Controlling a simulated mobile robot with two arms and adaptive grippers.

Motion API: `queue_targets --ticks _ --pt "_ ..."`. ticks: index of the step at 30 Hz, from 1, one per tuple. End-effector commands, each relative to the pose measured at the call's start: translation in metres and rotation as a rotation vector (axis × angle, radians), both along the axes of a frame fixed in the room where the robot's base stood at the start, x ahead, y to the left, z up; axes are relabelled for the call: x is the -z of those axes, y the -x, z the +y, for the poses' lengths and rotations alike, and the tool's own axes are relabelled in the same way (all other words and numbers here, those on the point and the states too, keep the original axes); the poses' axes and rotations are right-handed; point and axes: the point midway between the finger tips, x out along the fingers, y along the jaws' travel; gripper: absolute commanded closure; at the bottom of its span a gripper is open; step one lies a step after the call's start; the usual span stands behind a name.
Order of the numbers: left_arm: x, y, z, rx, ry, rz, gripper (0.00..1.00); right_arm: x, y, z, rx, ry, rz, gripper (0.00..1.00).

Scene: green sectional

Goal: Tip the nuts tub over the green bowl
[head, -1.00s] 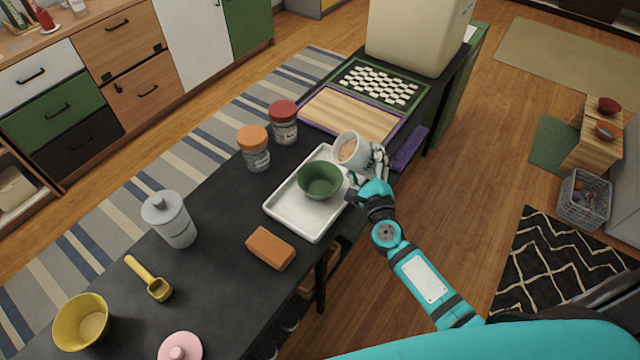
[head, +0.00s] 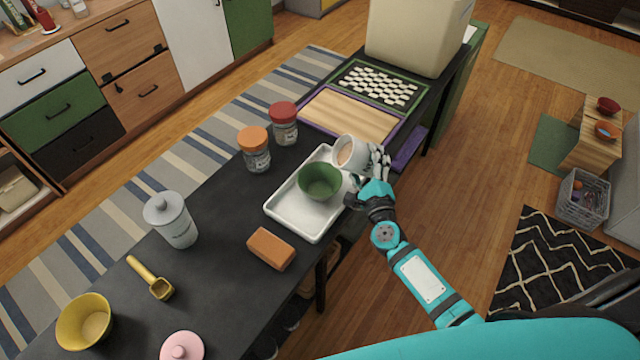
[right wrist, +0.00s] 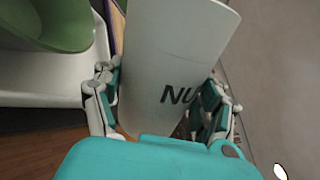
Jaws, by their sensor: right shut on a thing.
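The white nuts tub (head: 345,152) is held in my right gripper (head: 370,170), above the far right part of the white tray. Its mouth is towards the camera and tan contents show inside. In the right wrist view the tub (right wrist: 170,60) bears the letters "NU" and sits between the fingers (right wrist: 160,105). The green bowl (head: 320,182) stands on the tray (head: 291,215), just left of and below the tub in the picture. The bowl's edge also shows in the right wrist view (right wrist: 60,22). My left gripper is not seen.
An orange-lidded jar (head: 254,150) and a red-lidded jar (head: 284,125) stand left of the tray. An orange-brown block (head: 271,249) lies in front of it. A wooden board (head: 350,116) lies behind. The dark counter is clear between the tray and the grey-lidded shaker (head: 171,220).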

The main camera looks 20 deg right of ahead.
Motion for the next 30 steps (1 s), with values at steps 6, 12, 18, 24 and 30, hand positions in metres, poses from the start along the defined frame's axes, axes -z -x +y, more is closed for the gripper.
queue_targets --ticks 6,12,18,24,30 --pt "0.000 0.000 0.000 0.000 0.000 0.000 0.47 -0.001 0.000 0.000 0.000 -0.001 -0.002 0.74" --pt "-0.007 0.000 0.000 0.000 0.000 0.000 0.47 -0.006 -0.001 0.000 0.000 0.033 0.003 0.74" --pt "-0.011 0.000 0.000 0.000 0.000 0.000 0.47 -0.008 0.000 -0.001 0.001 0.077 0.009 0.74" --pt "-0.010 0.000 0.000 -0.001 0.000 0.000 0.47 -0.007 0.000 -0.001 0.001 0.078 0.009 0.74" --pt "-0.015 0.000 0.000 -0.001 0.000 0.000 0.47 -0.010 0.000 -0.001 0.001 0.097 0.012 0.74"
